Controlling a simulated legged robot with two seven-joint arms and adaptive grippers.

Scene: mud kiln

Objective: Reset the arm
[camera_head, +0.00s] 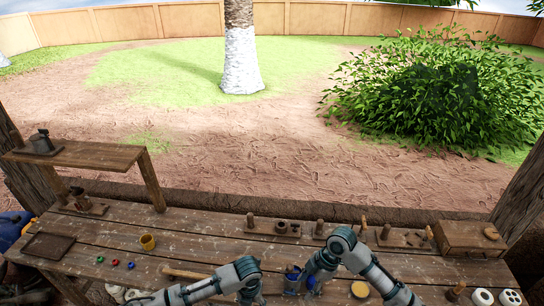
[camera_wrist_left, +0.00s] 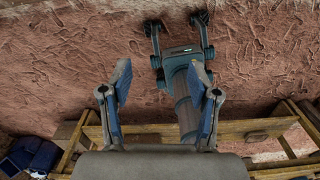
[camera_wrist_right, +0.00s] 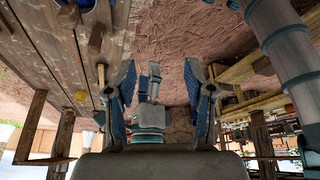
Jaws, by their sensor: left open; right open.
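My right arm comes in from the lower right in the head view. My right gripper (camera_head: 302,280) points down over the front of the workbench, with blue fingers. In the right wrist view my right gripper (camera_wrist_right: 159,64) is open, with nothing between its fingers. My left arm comes in from the lower left in the head view and bends down near the bench's front edge; its fingers are not clear there. In the left wrist view my left gripper (camera_wrist_left: 160,66) is open and empty. Part of my other arm shows beyond the fingers in each wrist view.
Wooden tools line the back edge. A wooden box (camera_head: 470,237) stands right. A raised shelf (camera_head: 85,153) stands left.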

